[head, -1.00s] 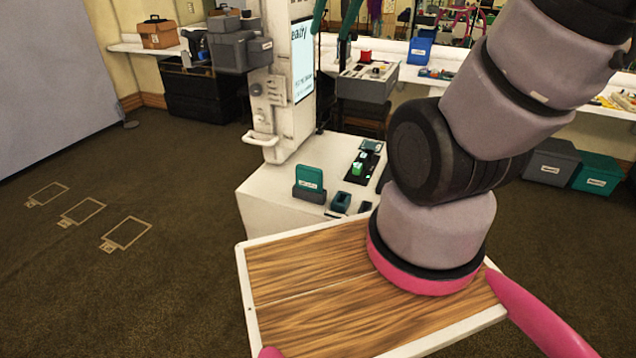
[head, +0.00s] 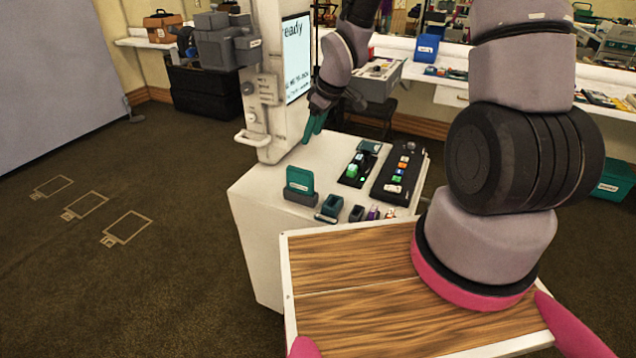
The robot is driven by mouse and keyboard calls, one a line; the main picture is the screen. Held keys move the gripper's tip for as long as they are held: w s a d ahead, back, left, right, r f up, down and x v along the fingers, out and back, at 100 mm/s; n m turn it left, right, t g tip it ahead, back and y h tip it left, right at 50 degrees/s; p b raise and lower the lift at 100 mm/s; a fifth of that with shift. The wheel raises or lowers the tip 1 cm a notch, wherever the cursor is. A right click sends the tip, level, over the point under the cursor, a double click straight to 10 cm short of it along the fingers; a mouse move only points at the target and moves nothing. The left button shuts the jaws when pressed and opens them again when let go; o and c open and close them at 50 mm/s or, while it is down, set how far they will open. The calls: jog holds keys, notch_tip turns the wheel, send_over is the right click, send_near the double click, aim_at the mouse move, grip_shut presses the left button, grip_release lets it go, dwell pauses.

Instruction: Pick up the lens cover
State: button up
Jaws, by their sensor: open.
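I cannot make out for certain which thing is the lens cover. A grey camera-like unit (head: 228,45) is fixed to the left side of the white kiosk column (head: 264,95). A teal labelled plate (head: 299,180) stands upright in a dark holder on the white counter (head: 258,208). My gripper (head: 314,128), with teal fingers, points down beside the column's lower right side, above the counter's back. It is open, and I see nothing between the fingers. It is apart from the teal plate.
A wood-topped tray (head: 350,305) is in front.

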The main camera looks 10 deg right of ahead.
jog(key=n, duration=0.1)
send_over(300, 169)
jog(key=s+d, duration=0.1)
jog(key=d, duration=0.1)
jog(key=shift+y, duration=0.3)
notch_tip(300, 169, down, 7)
jog(key=shift+a+f, duration=0.15)
jog(key=shift+f, duration=0.05)
jog(key=shift+s+x, duration=0.2)
jog(key=shift+x, duration=2.95)
jog(key=shift+f, duration=0.1)
grip_shut()
